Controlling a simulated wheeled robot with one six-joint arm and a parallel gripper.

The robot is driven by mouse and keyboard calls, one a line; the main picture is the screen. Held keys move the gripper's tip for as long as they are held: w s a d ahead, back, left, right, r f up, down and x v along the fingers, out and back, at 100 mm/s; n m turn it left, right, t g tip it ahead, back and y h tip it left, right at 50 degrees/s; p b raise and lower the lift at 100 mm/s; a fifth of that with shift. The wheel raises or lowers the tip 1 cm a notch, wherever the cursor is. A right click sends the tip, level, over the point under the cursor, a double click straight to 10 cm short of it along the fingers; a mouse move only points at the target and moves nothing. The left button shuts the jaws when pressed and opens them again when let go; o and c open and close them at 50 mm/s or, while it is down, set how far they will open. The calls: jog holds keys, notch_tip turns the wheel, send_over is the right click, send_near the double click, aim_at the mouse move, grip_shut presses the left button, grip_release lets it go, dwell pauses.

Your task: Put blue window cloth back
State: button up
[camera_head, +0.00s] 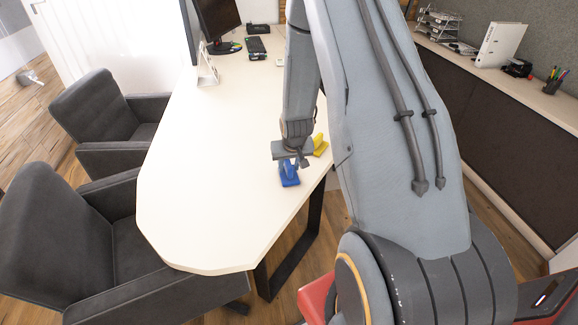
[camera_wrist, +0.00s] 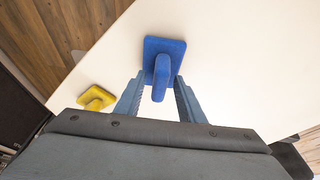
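The blue window cloth (camera_head: 289,180) is on the white table near its right edge. In the wrist view it is a square blue pad (camera_wrist: 176,46) with a raised rounded grip (camera_wrist: 162,70). My gripper (camera_head: 296,163) is right at it, pointing down. In the wrist view my gripper (camera_wrist: 160,78) has its two fingers apart, one on each side of the grip. A narrow gap seems to show between fingers and grip, so I see no firm contact.
A similar yellow cloth (camera_head: 320,145) lies close by at the table edge; it also shows in the wrist view (camera_wrist: 97,98). A monitor (camera_head: 217,20) and phone (camera_head: 257,47) stand at the far end. Grey chairs (camera_head: 100,110) line the left. The white tabletop (camera_head: 205,150) is mostly clear.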

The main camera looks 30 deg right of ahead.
jog(key=v, duration=1.1)
jog(key=s+a+r+n+g, duration=0.1)
jog(key=s+a+r, duration=0.5)
jog(key=s+a, duration=0.2)
jog(key=s+a+r+n+g+y+p, duration=0.1)
jog(key=s+a+r+n, duration=0.1)
jog(key=s+a+r, duration=0.5)
jog(key=s+a, duration=0.1)
jog(key=s, duration=0.2)
jog(key=shift+s, duration=0.2)
jog(key=shift+g, duration=0.5)
notch_tip(320, 180, down, 5)
jog(key=b, duration=0.3)
jog(key=shift+r+b, duration=0.1)
jog(key=shift+b, duration=0.3)
